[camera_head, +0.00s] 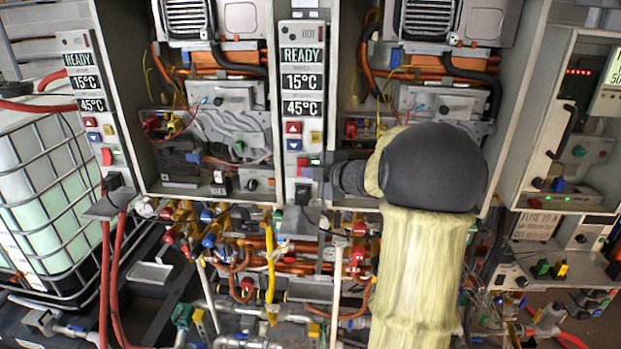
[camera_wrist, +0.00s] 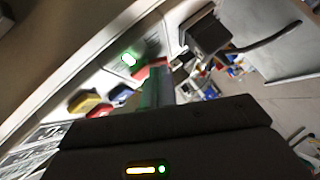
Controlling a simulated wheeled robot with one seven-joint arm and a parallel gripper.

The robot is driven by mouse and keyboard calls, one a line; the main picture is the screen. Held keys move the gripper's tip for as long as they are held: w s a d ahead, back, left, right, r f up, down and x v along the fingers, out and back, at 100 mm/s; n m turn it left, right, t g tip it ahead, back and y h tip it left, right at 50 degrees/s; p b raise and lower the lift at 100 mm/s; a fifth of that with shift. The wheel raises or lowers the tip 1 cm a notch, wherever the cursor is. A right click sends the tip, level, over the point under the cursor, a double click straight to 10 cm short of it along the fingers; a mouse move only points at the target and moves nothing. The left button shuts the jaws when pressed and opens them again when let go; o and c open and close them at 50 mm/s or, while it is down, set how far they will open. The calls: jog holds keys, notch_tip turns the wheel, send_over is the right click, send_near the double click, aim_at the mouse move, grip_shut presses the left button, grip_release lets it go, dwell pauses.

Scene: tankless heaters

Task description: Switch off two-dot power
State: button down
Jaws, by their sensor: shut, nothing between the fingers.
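The middle control panel (camera_head: 301,122) has lit displays reading READY, 15°C and 45°C, with red, blue and yellow buttons below. A red switch (camera_head: 302,163) sits under them, beside a lit green light (camera_head: 315,162). In the wrist view the red switch (camera_wrist: 152,71) is partly hidden behind my fingers, with the green light (camera_wrist: 128,60) glowing beside it. My gripper (camera_head: 323,178) is shut and empty, its tips right at the switch; I cannot tell whether they touch it. A similar panel (camera_head: 85,100) on the left has its own red switch (camera_head: 106,157).
A black plug (camera_wrist: 205,35) with a cable sits just below the switch; it also shows in the head view (camera_head: 303,193). Open heater cabinets with wiring flank the panel. Pipes and valves (camera_head: 270,260) crowd the space below. A caged white tank (camera_head: 40,190) stands left.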

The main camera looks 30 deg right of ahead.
jog(key=shift+w+d+f+b, duration=0.1)
jog(key=shift+f+b, duration=0.05)
jog(key=shift+b, duration=0.3)
jog(key=shift+s+a+f+b, duration=0.2)
jog(key=shift+a+b, duration=0.15)
jog(key=shift+a, duration=0.1)
jog(key=s+b, duration=0.4)
jog(key=s, duration=0.8)
jog(key=shift+s+d, duration=0.25)
jog(key=shift+s, duration=0.15)
jog(key=shift+w+r, duration=0.1)
jog(key=shift+r, duration=0.05)
